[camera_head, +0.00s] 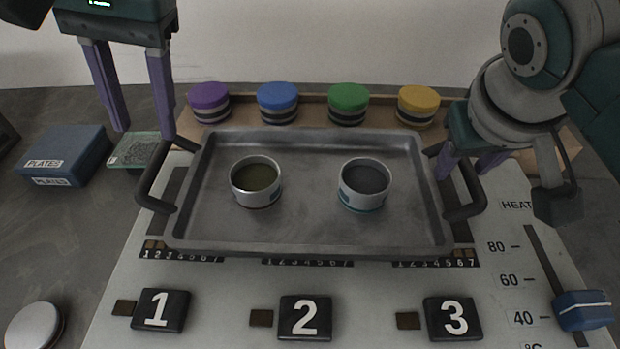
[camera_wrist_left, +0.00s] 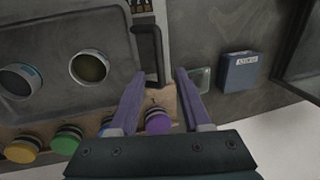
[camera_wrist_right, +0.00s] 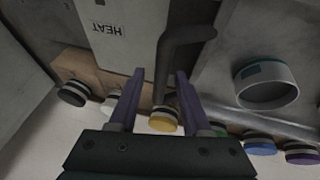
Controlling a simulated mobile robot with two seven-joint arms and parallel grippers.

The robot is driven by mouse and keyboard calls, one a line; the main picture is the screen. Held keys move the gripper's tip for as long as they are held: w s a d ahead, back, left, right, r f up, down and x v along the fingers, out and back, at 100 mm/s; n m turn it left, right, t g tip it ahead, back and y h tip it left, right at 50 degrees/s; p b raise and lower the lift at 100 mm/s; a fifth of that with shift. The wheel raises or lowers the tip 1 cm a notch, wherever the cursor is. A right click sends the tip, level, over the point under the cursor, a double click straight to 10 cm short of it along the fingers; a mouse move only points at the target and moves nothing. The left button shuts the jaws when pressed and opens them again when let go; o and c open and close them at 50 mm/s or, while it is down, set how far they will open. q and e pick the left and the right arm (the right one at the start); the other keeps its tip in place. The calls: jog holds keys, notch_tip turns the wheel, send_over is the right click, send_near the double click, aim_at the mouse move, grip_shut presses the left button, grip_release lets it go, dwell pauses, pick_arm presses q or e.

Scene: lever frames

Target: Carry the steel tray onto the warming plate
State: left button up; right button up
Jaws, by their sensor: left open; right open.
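The steel tray (camera_head: 315,226) is level over a pale panel marked HEAT (camera_head: 220,290), which I take for the warming plate. I cannot tell whether it touches the panel. Two metal cups stand in it, one with green contents (camera_head: 256,182) and one grey inside (camera_head: 364,185). Dark handles stick out at its left (camera_head: 158,185) and right (camera_head: 464,190). My left gripper (camera_head: 143,132) is open, above and behind the left handle. My right gripper (camera_head: 468,162) is open at the far part of the right handle, which shows between its fingers in the right wrist view (camera_wrist_right: 165,70).
Behind the tray, a wooden shelf (camera_head: 312,118) holds several jars with purple, blue, green and yellow lids. A blue PLATES box (camera_head: 66,155) and a green card (camera_head: 138,150) lie left. Numbered blocks (camera_head: 305,318) and a blue slider (camera_head: 583,310) are in front.

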jog(key=shift+r, duration=0.15)
pick_arm(q)
jog(key=v, duration=0.4)
jog(key=shift+r, duration=0.1)
pick_arm(e)
jog(key=v, duration=1.1)
jog(key=shift+s+a+r, duration=0.2)
jog(key=shift+r, duration=0.1)
